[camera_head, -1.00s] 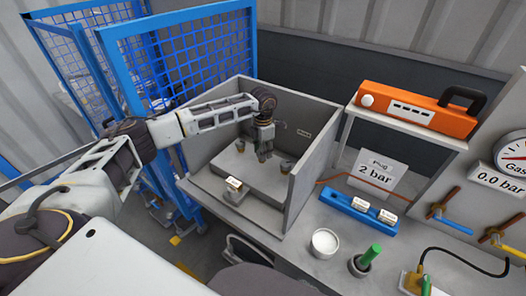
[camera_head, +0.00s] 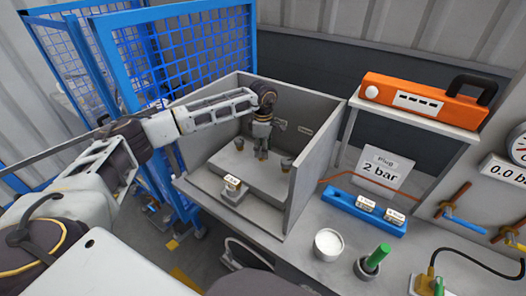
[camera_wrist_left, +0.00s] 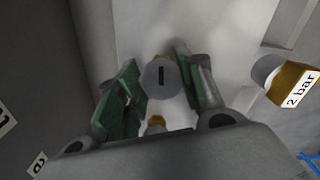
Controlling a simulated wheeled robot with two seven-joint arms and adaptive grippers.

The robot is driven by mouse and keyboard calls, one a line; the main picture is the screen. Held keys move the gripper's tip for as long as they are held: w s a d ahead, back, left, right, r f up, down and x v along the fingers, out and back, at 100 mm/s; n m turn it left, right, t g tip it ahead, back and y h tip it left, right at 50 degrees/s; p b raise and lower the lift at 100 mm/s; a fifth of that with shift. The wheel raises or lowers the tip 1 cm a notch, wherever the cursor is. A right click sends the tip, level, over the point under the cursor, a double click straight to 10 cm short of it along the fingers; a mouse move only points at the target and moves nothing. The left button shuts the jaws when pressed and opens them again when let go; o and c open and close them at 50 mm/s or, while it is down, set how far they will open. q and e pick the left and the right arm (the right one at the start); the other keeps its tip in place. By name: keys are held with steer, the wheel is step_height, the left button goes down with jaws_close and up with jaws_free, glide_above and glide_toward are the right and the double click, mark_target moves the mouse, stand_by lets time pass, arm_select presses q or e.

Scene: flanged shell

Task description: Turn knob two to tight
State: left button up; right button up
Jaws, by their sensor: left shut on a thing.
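My left gripper (camera_head: 262,152) reaches down into the open grey box and is shut around a knob in its middle. In the left wrist view this round grey knob (camera_wrist_left: 160,78) with a dark slot mark sits between the green-padded fingers of the gripper (camera_wrist_left: 158,88). The slot runs roughly up and down in that view. Another small knob (camera_head: 286,164) stands to the right in the head view, and one (camera_head: 239,144) to the left. The fingers hide most of the held knob in the head view. My right gripper is not in view.
The grey box walls (camera_head: 306,165) rise close around my left gripper. A small labelled block (camera_head: 233,190) stands at its front. A brass-coloured part with a "2 bar" tag (camera_wrist_left: 292,84) shows in the wrist view. A blue rack (camera_head: 350,210) and white cup (camera_head: 328,243) stand right.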

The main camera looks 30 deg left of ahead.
arm_select(q)
steer(key=shift+m, duration=0.7)
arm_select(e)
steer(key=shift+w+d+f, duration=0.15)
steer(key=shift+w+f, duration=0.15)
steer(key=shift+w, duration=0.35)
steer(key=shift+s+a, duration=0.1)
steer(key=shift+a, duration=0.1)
